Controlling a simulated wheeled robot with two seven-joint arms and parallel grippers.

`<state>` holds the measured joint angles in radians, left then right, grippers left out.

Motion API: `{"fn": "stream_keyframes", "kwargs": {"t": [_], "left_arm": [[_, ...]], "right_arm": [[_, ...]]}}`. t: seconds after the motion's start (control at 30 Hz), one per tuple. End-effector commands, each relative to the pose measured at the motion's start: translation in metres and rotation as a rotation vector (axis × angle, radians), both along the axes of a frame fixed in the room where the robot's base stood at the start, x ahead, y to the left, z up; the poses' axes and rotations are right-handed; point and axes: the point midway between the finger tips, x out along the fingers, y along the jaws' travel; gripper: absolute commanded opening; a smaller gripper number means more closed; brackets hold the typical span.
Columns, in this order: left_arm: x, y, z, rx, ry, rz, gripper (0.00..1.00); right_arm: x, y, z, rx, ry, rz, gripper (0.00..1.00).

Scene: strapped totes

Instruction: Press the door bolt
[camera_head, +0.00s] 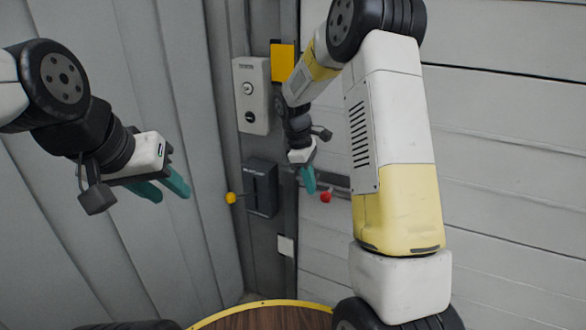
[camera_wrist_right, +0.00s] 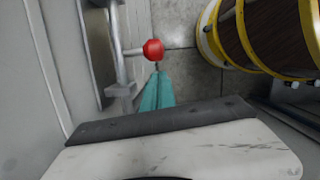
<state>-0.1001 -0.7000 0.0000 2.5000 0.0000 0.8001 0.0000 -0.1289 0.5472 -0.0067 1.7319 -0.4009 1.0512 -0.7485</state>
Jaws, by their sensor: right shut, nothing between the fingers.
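The door bolt is a grey metal rod (camera_wrist_right: 119,45) with a red ball knob (camera_wrist_right: 154,49) on a short side handle. In the head view the red knob (camera_head: 325,197) sits low at the door's edge, just right of my right gripper (camera_head: 309,182). In the right wrist view the teal fingers of my right gripper (camera_wrist_right: 157,82) are together and empty. Their tips are just below the red knob in the picture; I cannot tell whether they touch it. My left gripper (camera_head: 165,188) hangs in front of the left wall panel, with its teal fingers apart and nothing between them.
A dark box (camera_head: 262,188) with a yellow knob (camera_head: 230,198) is left of the bolt. A grey lock box (camera_head: 252,95) and a yellow plate (camera_head: 283,62) are above. A brown, yellow-rimmed round surface (camera_head: 270,318) is below. Ribbed panels close off both sides.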

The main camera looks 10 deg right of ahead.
Motion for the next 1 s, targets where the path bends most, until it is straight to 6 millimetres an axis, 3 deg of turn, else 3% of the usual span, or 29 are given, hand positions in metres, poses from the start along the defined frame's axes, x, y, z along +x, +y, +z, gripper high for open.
{"fn": "stream_keyframes", "kwargs": {"t": [0.17, 0.57, 0.8, 1.0], "left_arm": [[0.000, 0.000, 0.000, 0.000, 0.000, 0.000, 0.36], [0.000, 0.000, 0.000, 0.000, 0.000, 0.000, 0.36], [0.000, 0.000, 0.000, 0.000, 0.000, 0.000, 0.36], [0.000, 0.000, 0.000, 0.000, 0.000, 0.000, 0.36]], "right_arm": [[-0.006, -0.012, -0.003, 0.000, 0.000, 0.001, 0.00], [-0.008, -0.015, -0.003, 0.000, 0.000, 0.001, 0.00], [-0.031, -0.050, -0.003, 0.000, 0.002, -0.004, 0.00], [-0.039, -0.061, -0.003, -0.001, 0.002, 0.001, 0.00]]}}
